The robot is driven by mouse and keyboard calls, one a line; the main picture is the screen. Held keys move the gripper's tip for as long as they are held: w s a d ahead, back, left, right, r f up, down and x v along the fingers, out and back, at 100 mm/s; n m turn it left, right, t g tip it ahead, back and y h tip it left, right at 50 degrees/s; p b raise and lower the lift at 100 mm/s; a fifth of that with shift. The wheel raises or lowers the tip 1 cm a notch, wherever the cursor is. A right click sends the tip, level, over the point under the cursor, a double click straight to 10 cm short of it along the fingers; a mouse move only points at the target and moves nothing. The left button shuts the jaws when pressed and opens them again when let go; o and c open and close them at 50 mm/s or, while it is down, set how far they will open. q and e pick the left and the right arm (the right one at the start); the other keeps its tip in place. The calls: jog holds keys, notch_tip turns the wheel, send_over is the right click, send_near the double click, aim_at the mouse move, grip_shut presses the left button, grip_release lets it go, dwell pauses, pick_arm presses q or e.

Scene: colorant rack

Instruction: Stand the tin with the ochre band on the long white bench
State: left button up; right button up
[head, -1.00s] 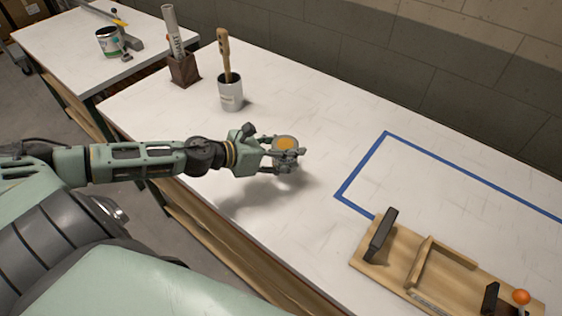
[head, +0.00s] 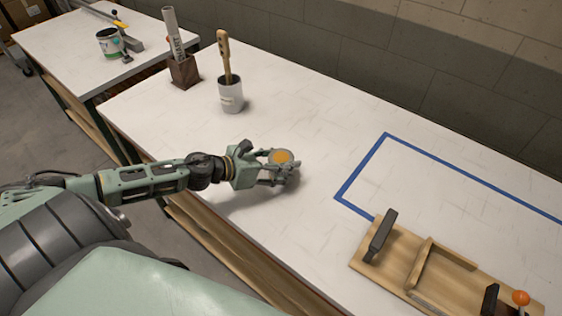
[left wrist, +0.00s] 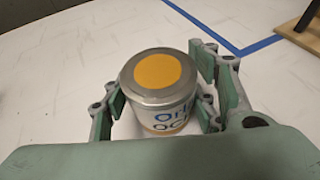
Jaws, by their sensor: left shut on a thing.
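The tin with the ochre band (left wrist: 160,98) is a small metal can with an ochre disc on its lid and a white label. It stands upright between the fingers of my left gripper (head: 284,170), which is shut on it. The tin's lid also shows in the head view (head: 281,157). The tin is low over the long white bench (head: 330,120), on its near side; I cannot tell whether its base touches the surface. In the left wrist view the gripper's fingers (left wrist: 160,112) lie on both sides of the tin. My right gripper is not in view.
A grey cup with a brush (head: 230,95) and a brown holder with a rolled paper (head: 184,72) stand behind. A blue tape outline (head: 362,166) and a wooden jig (head: 400,265) lie to the right. A second bench holds another tin (head: 109,43).

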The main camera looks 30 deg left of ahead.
pick_arm(q)
jog(key=o, duration=1.2)
jog(key=shift+o, duration=0.2)
jog(key=shift+r, duration=0.1)
jog(key=shift+v, duration=0.8)
jog(key=v, duration=1)
jog(key=shift+r+p, duration=0.2)
jog(key=shift+p, duration=0.1)
jog(key=shift+s+a, duration=0.1)
jog(key=shift+s, duration=0.05)
